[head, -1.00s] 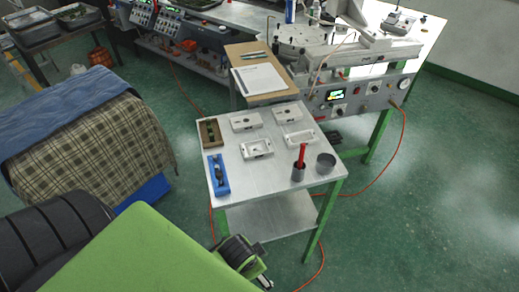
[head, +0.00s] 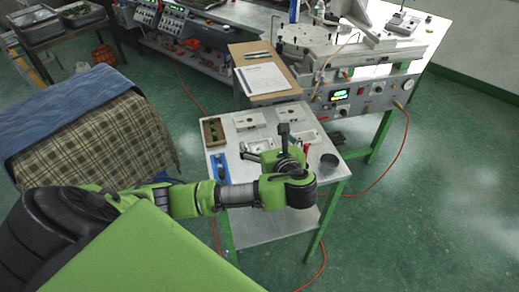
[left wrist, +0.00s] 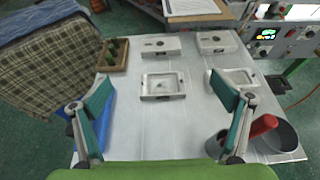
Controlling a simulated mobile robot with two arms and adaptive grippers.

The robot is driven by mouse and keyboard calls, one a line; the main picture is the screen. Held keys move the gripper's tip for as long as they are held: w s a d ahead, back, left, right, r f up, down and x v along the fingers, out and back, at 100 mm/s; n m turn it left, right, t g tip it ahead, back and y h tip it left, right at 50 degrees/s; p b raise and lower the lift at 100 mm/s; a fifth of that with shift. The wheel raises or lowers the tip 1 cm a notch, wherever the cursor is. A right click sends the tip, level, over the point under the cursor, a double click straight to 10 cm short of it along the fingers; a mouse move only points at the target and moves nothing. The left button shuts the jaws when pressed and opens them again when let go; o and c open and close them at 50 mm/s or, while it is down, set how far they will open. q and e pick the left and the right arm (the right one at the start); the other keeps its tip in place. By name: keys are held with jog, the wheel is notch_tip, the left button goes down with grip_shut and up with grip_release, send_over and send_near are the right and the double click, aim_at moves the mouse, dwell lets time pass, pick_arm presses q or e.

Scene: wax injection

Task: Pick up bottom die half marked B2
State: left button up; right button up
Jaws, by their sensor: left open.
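Pale die halves lie on the metal table; their markings are too small to read, so I cannot tell which is B2. In the left wrist view, a hollowed half (left wrist: 162,86) lies front left and another hollowed half (left wrist: 236,78) front right. Behind them lie a flat-topped half (left wrist: 160,45) at left and another (left wrist: 216,41) at right. My left gripper (head: 265,142) is open and empty above the table. In the left wrist view its fingers (left wrist: 160,82) spread to either side of the front left half, apparently above it. My right gripper is out of view.
A brown wooden tray (left wrist: 113,54) is at the table's back left, and a blue holder (head: 220,170) at its left edge. A red-handled tool (left wrist: 264,125) and a dark cup (left wrist: 282,137) stand at right. The table's front middle (left wrist: 145,130) is clear.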

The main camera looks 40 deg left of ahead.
pick_arm(q)
jog(key=p, duration=0.1)
send_near(258, 146)
jog(key=shift+w, duration=0.1)
jog(key=p+x, duration=0.1)
jog(key=x, duration=0.5)
jog(key=shift+w+a+f, duration=0.2)
jog(key=shift+w+a, duration=0.05)
jog(key=c, duration=1.4)
